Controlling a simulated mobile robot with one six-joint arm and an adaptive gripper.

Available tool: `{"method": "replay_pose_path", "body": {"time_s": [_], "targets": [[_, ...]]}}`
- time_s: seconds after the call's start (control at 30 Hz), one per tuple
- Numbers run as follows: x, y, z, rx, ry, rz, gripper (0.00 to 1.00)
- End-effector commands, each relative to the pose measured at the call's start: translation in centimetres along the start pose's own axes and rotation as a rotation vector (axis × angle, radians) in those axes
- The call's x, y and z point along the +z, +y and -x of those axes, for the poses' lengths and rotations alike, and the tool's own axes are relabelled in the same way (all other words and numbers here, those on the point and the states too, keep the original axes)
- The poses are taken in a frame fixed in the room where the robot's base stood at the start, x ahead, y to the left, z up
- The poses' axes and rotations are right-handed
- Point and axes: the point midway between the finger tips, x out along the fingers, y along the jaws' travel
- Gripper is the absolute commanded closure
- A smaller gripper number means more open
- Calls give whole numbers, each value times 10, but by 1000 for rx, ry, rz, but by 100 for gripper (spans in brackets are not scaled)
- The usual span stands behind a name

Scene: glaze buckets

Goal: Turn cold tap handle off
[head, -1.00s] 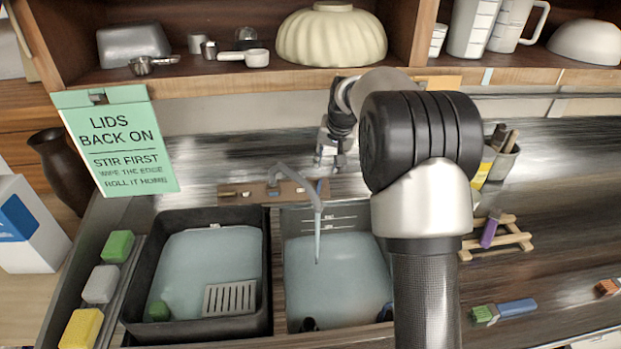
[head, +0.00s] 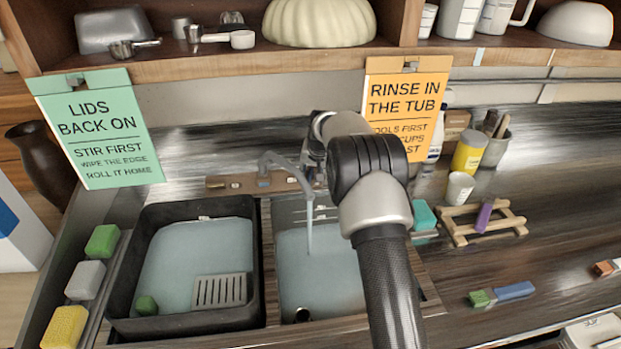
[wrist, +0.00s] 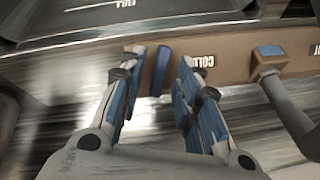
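The tap stands on a brown base plate (head: 215,183) behind the right basin (head: 330,285). Its grey spout (head: 285,160) arches forward, and a pale stream of water (head: 309,235) falls from it into that basin. In the wrist view, the blue cold handle (wrist: 160,74) stands on the plate beside the "COLD" label (wrist: 199,66). My gripper (wrist: 161,60) is open, with one blue-padded finger on each side of the handle and a small gap visible on both sides. In the head view, my gripper (head: 313,163) is at the plate's right end and hides the handle.
A black tub (head: 150,215) of bluish water sits left of the basin. An orange sign (head: 410,90) hangs behind my arm. A yellow container (head: 469,152), a white cup (head: 459,188) and a wooden rack (head: 480,238) stand to the right. A shelf (head: 250,62) overhangs the counter.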

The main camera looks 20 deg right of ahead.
Motion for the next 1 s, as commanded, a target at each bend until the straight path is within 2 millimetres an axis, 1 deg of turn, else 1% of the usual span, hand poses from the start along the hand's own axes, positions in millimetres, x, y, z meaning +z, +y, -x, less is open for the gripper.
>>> {"method": "replay_pose_path", "body": {"time_s": [0.03, 0.13, 0.43, 0.9, 1.0], "targets": [[0, 0, -6, 0, 1, 0, 69], [0, 0, -11, 0, 0, 0, 69], [0, 0, -12, 0, 1, 0, 69], [0, 0, -12, 0, 0, 0, 100], [0, 0, -12, 0, 0, 0, 100]]}}
